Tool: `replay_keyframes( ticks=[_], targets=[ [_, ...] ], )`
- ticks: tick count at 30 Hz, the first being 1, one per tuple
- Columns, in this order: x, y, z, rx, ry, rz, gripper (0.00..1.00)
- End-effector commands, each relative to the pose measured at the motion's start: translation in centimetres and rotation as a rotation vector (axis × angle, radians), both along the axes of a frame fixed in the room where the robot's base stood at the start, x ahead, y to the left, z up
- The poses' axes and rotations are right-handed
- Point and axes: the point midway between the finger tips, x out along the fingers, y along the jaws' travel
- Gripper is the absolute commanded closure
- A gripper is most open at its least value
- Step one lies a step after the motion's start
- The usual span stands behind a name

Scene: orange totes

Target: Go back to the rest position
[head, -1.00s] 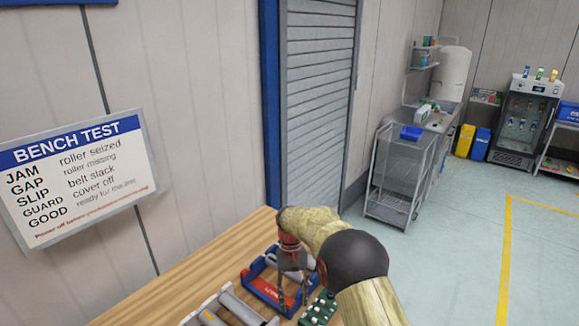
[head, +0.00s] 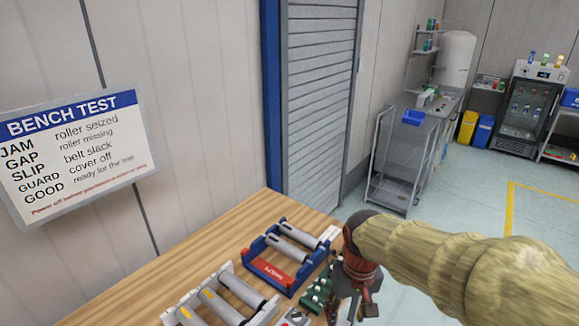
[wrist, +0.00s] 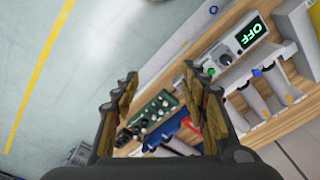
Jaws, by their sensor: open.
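My gripper (wrist: 158,95) shows in the wrist view with its two fingers apart and nothing between them. In the head view my gripper (head: 352,300) hangs at the bench's right side, right of the blue roller unit (head: 285,256) and beside the green board (head: 318,290). My arm reaches in from the right edge. The fingertips are partly hidden in the head view.
The wooden bench (head: 205,250) also carries a grey roller unit (head: 225,300). A control box reading OFF (wrist: 240,45) shows in the wrist view. A wire rack cart (head: 400,165) stands behind. The floor (head: 450,215) on the right is open.

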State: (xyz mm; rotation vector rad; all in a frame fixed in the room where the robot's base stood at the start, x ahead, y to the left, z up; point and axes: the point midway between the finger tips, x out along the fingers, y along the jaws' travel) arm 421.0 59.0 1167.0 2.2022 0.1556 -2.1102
Motion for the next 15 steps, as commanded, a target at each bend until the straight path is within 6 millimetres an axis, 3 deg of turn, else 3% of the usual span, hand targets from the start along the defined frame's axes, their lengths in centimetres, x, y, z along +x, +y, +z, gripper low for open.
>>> replay_keyframes(
  ticks=[9, 15],
  targets=[
    [-8.2, -3.4, 1.6, 0.015, -0.201, -0.056, 0.56],
    [-11.7, -4.8, 2.5, 0.021, -0.328, -0.095, 0.56]
  ],
)
